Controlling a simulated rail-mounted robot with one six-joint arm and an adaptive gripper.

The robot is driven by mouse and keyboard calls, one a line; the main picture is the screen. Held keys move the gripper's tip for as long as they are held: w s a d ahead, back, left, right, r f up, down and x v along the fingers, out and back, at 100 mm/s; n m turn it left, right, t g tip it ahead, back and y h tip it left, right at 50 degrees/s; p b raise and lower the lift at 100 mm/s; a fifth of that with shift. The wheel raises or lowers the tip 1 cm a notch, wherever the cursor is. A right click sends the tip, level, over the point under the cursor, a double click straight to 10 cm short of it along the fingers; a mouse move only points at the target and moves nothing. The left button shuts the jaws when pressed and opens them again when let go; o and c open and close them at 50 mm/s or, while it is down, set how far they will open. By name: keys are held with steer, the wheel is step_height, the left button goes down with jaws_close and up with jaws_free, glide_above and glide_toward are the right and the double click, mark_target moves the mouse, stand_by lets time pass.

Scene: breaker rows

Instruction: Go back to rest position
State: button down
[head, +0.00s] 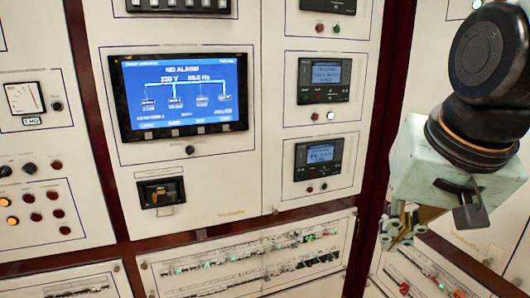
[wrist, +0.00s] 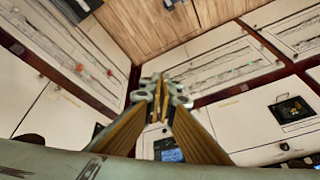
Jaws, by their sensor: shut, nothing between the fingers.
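My gripper (head: 400,226) is at the right side of the head view, hanging below my wrist in front of the right-hand cabinet. In the wrist view my gripper (wrist: 160,92) points away from the camera with its two fingers together. It is shut and empty. It looks apart from the panels, though the exact gap cannot be told.
A cabinet with a lit blue screen (head: 184,93) stands left of my gripper. Two small display units (head: 324,80) (head: 319,158) are nearer. Breaker rows (head: 250,262) run along the bottom. The wooden floor (wrist: 165,30) shows clear in the wrist view.

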steer(key=s+a+f+n+g, duration=0.1)
steer(key=s+n, duration=0.2)
steer(key=s, duration=1.1)
steer(key=shift+s+a+f, duration=0.2)
steer(key=shift+s, duration=0.15)
steer(key=c, duration=3.5)
jaws_free()
